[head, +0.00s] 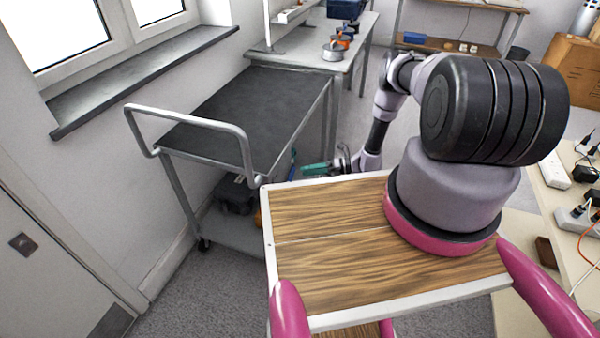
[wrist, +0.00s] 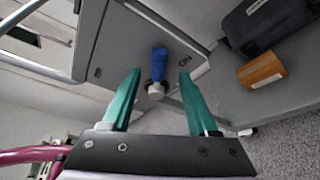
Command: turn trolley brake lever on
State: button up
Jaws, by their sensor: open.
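The grey trolley (head: 250,112) stands by the window wall, with a dark top and a tubular handle. In the wrist view its grey side panel (wrist: 120,45) carries the brake lever (wrist: 160,62), which has a blue grip and a pale round pivot. The word ON is printed on the panel just right of the lever. My gripper (wrist: 160,74) is open, its teal fingers on either side of the lever. I cannot tell whether they touch it. In the head view my gripper (head: 314,169) is beside the trolley's right side, and a small blue part shows there.
The trolley's lower shelf holds a dark case (wrist: 270,20) and an orange box (wrist: 261,71). A workbench (head: 345,45) stands behind the trolley. A table with sockets and cables (head: 575,205) is at the right. Grey floor is clear left of my base.

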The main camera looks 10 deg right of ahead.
jog(key=v, duration=0.6)
jog(key=shift+d, duration=0.3)
jog(key=shift+s+r, duration=0.1)
